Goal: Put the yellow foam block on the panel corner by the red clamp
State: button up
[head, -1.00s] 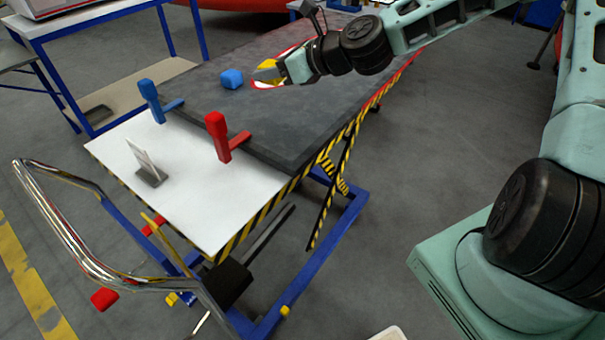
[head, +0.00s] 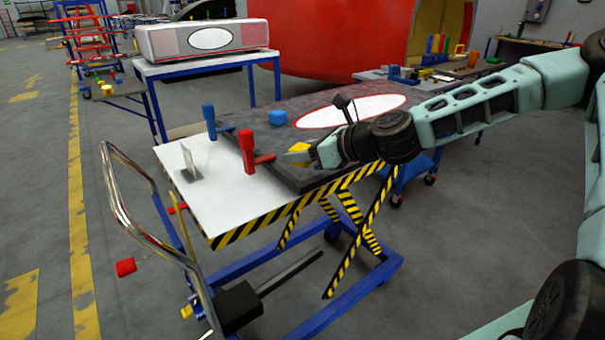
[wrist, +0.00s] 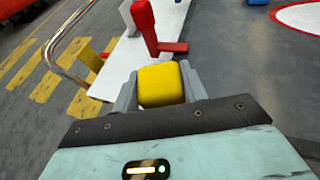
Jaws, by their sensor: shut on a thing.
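My gripper (head: 297,157) is shut on the yellow foam block (head: 300,148), which shows between the two fingers in the wrist view (wrist: 160,85). It holds the block over the near part of the dark grey panel (head: 300,177); whether the block touches the panel I cannot tell. The red clamp (head: 248,150) stands upright at the panel's left edge, a short way left of my gripper. In the wrist view the red clamp (wrist: 143,25) is ahead of the block. The panel corner nearest the clamp is bare.
A blue clamp (head: 209,120) stands farther back on the same panel edge. A blue block (head: 278,117) lies on the panel near a red-rimmed white oval (head: 350,109). A small upright plate (head: 190,163) stands on the white table top (head: 220,196). A chrome handle (head: 118,195) rises at the left.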

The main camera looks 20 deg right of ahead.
aim_at(302, 180)
jog(key=shift+f, duration=2.15)
jog(key=shift+f, duration=0.15)
jog(key=o, duration=1)
jog(key=shift+c, duration=0.2)
